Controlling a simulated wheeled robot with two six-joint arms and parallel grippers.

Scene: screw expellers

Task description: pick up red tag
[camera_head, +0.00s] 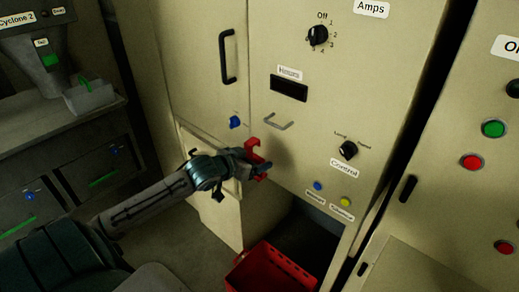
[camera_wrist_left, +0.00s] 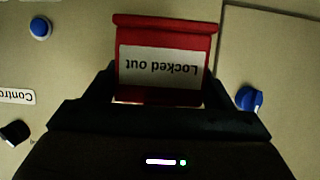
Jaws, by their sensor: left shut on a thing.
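My left gripper (camera_head: 258,168) is in front of the beige cabinet in the head view, below the small metal handle. It is shut on the red tag (camera_head: 254,148). In the left wrist view the red tag (camera_wrist_left: 165,32) sits between the two dark fingers of my left gripper (camera_wrist_left: 160,90). Its white label reads "Locked out" and appears upside down. The tag looks close to the cabinet front, but I cannot tell whether it touches it. My right gripper is not in view.
The beige cabinet (camera_head: 200,60) has an Amps knob (camera_head: 317,36), a Control knob (camera_head: 348,149), a metal handle (camera_head: 279,122) and a blue knob (camera_head: 236,122). A red crate (camera_head: 270,270) stands low beneath. A panel with red and green buttons (camera_head: 493,129) is at right.

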